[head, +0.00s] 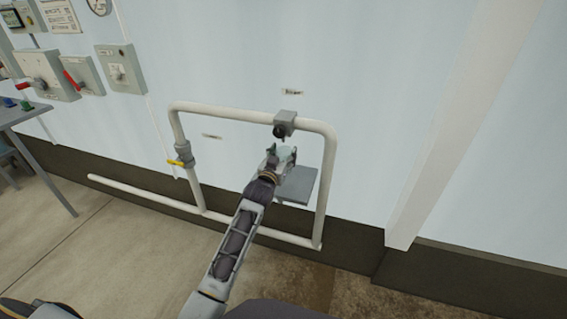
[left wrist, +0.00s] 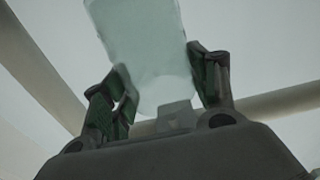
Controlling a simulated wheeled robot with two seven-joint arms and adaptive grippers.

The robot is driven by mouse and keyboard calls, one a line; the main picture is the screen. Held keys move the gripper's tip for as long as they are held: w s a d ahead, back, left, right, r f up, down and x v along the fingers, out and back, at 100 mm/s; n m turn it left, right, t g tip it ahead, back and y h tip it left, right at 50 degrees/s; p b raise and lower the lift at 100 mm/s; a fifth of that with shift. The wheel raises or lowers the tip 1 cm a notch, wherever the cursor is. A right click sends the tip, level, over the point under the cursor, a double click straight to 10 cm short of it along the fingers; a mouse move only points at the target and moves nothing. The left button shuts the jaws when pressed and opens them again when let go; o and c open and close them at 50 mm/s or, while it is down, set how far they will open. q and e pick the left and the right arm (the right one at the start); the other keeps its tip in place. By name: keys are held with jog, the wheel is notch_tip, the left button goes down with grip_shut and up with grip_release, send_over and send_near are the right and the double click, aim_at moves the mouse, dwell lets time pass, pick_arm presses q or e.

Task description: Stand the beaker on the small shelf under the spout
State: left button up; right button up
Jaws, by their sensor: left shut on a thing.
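The beaker (left wrist: 145,50) is pale, clear and greenish. In the left wrist view it sits between the two fingers of my left gripper (left wrist: 160,88), which is shut on it. In the head view the left gripper (head: 281,158) holds the beaker (head: 286,153) over or at the small grey shelf (head: 300,185) on the wall. The dark spout (head: 279,131) hangs from a grey block on the pipe, just above and slightly left of the beaker. I cannot tell whether the beaker's base touches the shelf. My right gripper is not in view.
A white pipe loop (head: 255,112) frames the shelf and spout. A valve with a yellow handle (head: 177,163) is on its left leg. Grey switch boxes (head: 120,68) hang on the upper left wall. A table (head: 30,115) stands at the left edge. A white post (head: 440,140) is at right.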

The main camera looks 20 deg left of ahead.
pick_arm(q)
jog(key=shift+f, duration=0.2)
notch_tip(320, 180, down, 3)
jog(key=shift+w+f+b, duration=0.1)
jog(key=shift+f+b, duration=0.05)
jog(key=shift+b, duration=0.55)
jog(key=shift+w+f, duration=0.1)
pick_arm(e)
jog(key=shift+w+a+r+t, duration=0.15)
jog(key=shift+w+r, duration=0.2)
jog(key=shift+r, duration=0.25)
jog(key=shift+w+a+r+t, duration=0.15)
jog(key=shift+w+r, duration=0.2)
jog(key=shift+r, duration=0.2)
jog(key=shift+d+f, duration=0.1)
pick_arm(q)
jog(key=shift+f, duration=0.1)
jog(key=o, duration=0.9)
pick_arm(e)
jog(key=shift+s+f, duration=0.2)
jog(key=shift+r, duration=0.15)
